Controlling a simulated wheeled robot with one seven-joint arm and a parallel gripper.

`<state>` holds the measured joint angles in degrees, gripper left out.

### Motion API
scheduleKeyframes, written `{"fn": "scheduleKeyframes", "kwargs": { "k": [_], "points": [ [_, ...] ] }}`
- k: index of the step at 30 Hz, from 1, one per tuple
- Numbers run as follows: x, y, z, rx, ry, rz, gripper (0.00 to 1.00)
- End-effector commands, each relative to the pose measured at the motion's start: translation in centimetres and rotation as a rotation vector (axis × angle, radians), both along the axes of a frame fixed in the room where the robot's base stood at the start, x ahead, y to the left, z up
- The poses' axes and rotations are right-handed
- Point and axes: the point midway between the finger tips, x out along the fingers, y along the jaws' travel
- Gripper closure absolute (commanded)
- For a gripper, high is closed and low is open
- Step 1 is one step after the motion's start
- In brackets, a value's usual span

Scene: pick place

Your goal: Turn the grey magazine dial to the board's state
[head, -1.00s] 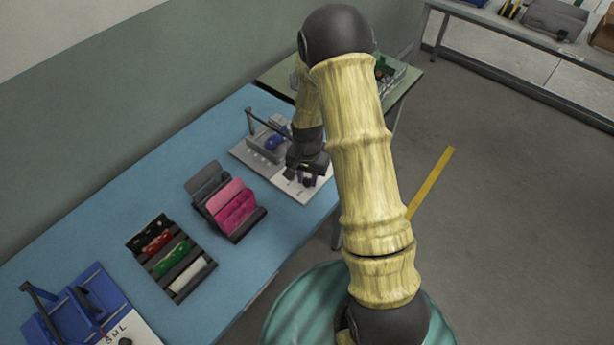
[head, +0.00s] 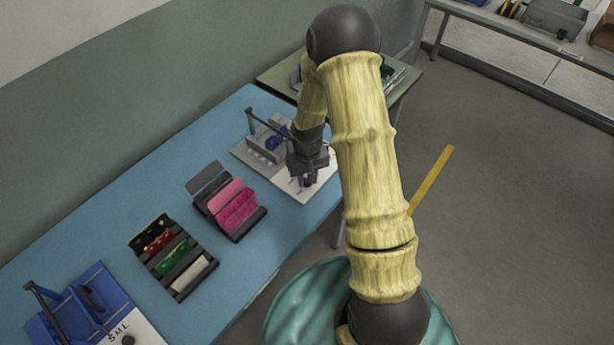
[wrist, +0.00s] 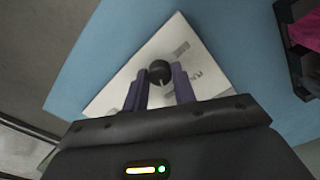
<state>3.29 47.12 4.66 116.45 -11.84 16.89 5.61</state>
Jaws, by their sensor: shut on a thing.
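The grey magazine (head: 262,147) stands at the far end of the blue table, with a blue part in it. Its white plate (head: 290,190) extends toward the front edge. The dark round dial (wrist: 160,70) sits on this plate and shows in the wrist view with a small light mark on its lower side. My gripper (head: 307,181) is down at the plate, and its purple fingers (wrist: 159,84) are shut on the dial, one on each side. Printed marks on the plate are partly visible, too blurred to read. The head view mostly hides the dial behind my gripper.
A pink-filled dark case (head: 233,205) and a dark tray (head: 172,258) of coloured items lie along the table. A blue magazine (head: 85,300) with S M L marks and its own dial (head: 128,340) is at the lower left. No board is clearly identifiable.

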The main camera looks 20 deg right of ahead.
Motion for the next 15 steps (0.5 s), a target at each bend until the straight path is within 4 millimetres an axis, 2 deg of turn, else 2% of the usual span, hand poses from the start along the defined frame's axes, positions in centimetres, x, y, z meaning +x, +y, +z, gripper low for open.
{"fn": "scheduleKeyframes", "kwargs": {
  "k": [11,12,15],
  "points": [
    [0.03,0.01,0.05,0.0,-0.001,0.008,0.96],
    [0.04,0.01,0.05,0.0,-0.001,0.007,0.72],
    [0.04,0.01,0.04,0.0,-0.001,0.007,0.52]
  ]
}}
